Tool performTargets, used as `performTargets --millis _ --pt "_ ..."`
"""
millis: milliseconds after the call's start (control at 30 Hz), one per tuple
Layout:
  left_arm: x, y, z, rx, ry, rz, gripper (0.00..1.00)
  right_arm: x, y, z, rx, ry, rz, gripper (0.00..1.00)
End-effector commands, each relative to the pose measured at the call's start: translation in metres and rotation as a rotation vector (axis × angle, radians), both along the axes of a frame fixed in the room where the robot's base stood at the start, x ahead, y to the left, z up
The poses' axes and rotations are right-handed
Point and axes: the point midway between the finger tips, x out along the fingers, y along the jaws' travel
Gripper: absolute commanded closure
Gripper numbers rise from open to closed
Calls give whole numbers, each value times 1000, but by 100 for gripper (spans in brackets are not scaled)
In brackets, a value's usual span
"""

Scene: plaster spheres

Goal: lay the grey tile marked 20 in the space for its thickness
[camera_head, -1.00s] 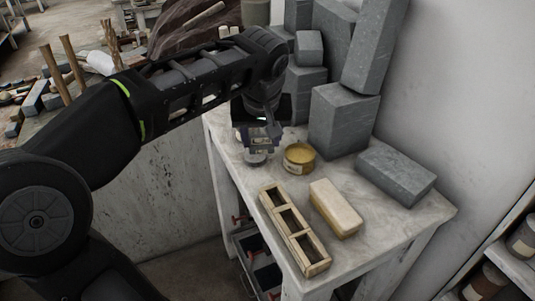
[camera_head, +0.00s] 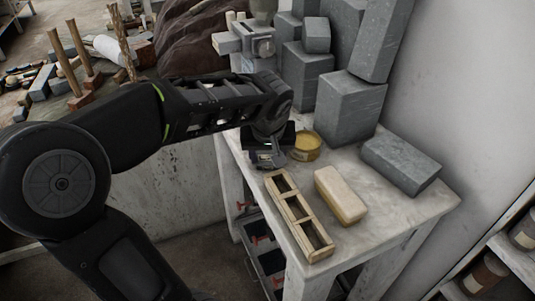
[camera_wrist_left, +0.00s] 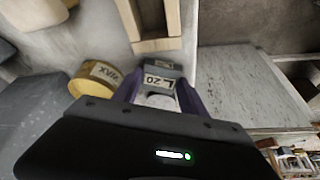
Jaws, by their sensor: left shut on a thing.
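My left gripper (camera_head: 268,160) is shut on the grey tile (camera_wrist_left: 160,82), whose pale label reads 20 in the left wrist view. The tile is held between the two fingers (camera_wrist_left: 158,97), close to the near end of the wooden rack (camera_wrist_left: 157,44) in that view. In the head view the gripper is just beyond the far end of the wooden rack (camera_head: 307,234), and the tile is mostly hidden by the hand. The rack is a light frame with three compartments in a row, lying on the table. My right gripper is not in view.
A yellow tin (camera_head: 306,148), labelled WAX in the left wrist view (camera_wrist_left: 92,78), stands beside the gripper. A cream block (camera_head: 340,194) lies right of the rack. Grey stone blocks (camera_head: 400,163) stand behind and right. The pale table's (camera_head: 385,222) front right is clear.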

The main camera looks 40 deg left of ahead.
Motion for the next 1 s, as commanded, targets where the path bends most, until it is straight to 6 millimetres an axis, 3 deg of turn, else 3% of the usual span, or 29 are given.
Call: performTargets --millis 367,400,667,1000 --pt "0 0 -6 0 -1 0 100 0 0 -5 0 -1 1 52" --pt "0 0 -6 0 -1 1 50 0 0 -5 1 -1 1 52" --pt "0 0 -4 1 -1 0 29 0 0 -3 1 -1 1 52" --pt "0 0 -1 0 -1 0 29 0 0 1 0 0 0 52"
